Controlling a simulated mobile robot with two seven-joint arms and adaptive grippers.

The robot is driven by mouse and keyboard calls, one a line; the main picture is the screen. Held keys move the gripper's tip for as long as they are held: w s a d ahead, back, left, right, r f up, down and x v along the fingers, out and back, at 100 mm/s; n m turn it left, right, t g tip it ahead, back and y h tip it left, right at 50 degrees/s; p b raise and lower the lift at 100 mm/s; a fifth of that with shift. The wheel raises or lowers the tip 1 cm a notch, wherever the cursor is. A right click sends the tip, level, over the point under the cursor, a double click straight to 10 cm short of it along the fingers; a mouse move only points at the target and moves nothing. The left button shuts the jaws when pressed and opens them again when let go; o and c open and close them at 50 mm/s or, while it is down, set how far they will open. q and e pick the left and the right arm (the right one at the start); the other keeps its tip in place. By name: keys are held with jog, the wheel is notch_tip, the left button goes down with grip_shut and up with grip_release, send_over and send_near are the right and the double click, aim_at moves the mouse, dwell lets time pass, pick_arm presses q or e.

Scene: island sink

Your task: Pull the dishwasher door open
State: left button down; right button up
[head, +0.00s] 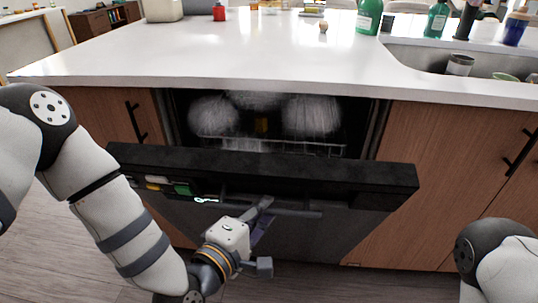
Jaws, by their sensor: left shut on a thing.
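The black dishwasher door (300,172) is tilted partly open under the white counter, with its top edge leaning out toward me. A dark bar handle (290,211) runs across the upper front of the door. My left gripper (262,207) is at this handle, shut on it near its middle. Through the gap above the door, the dishwasher's inside shows a wire rack (275,146) with blurry, pale rounded shapes in it. My right arm shows only at the lower right edge, and its gripper is out of view.
A white countertop (225,50) overhangs the door. Wooden cabinets with black handles stand on the left (112,112) and right (455,165). A sink (430,57) and green bottles (369,16) are at the upper right. Wood floor lies below.

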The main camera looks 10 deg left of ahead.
pick_arm(q)
jog(key=s+f, duration=0.5)
jog(key=s, duration=0.3)
jog(key=s+f+t+b, duration=0.1)
jog(key=s+f, duration=0.4)
jog(key=s, duration=0.3)
jog(key=shift+h, duration=0.3)
pick_arm(e)
jog(key=shift+s+f, duration=0.55)
jog(key=shift+f, duration=0.1)
